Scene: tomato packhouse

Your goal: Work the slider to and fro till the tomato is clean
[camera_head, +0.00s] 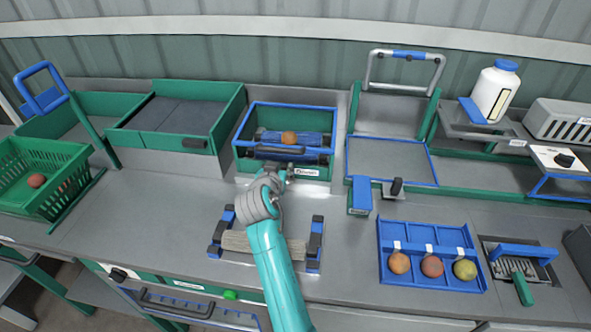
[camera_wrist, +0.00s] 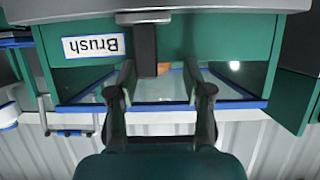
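An orange-red tomato (camera_head: 289,138) sits among blue brushes (camera_head: 270,136) in the green, blue-rimmed brush box (camera_head: 243,127). A sliver of the tomato shows in the wrist view (camera_wrist: 163,68), mostly hidden. The slider's dark handle (camera_head: 280,150) lies across the front of the box. In the wrist view a dark handle-like bar (camera_wrist: 145,48) reaches between my fingers. My gripper (camera_head: 280,174) is at the front of the box; its fingers (camera_wrist: 160,78) are apart, with gaps on both sides of the bar. The upside-down label (camera_wrist: 92,47) reads "Brush".
A blue tray (camera_head: 430,285) with 3 fruits in compartments stands at front right. A cradle with blue ends (camera_head: 315,245) lies beside my arm. A green crate (camera_head: 70,190) holds a tomato at left. A white bottle (camera_head: 495,92) stands back right. The front-left counter is clear.

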